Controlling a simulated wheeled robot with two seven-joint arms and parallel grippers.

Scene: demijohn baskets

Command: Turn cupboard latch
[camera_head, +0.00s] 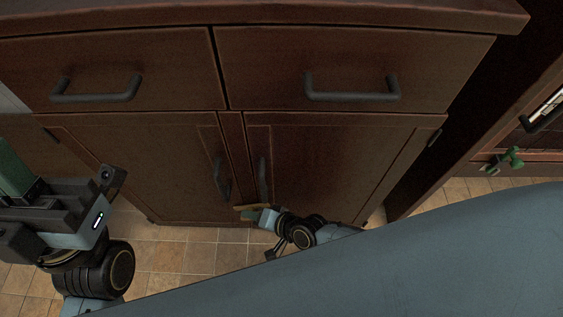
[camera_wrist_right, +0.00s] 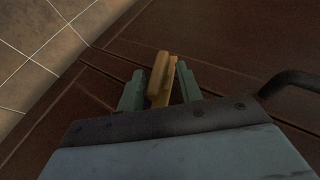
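The cupboard latch (camera_head: 246,208) is a small tan wooden piece low at the seam between the two cupboard doors, below their handles. In the right wrist view the latch (camera_wrist_right: 160,78) stands between the two green fingers of my right gripper (camera_wrist_right: 162,82). The fingers sit close against its sides, with a thin dark gap near the right finger's base. In the head view my right gripper (camera_head: 262,213) partly hides the latch. My left gripper (camera_head: 14,168) is at the left edge, away from the cupboard; its fingertips are not clear.
The dark brown cupboard has a left door (camera_head: 165,165), a right door (camera_head: 325,160) and two drawers above. Black handles (camera_head: 221,178) stick out near the latch. Tiled floor (camera_head: 180,257) lies below. A green-handled fitting (camera_head: 505,161) is at the right.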

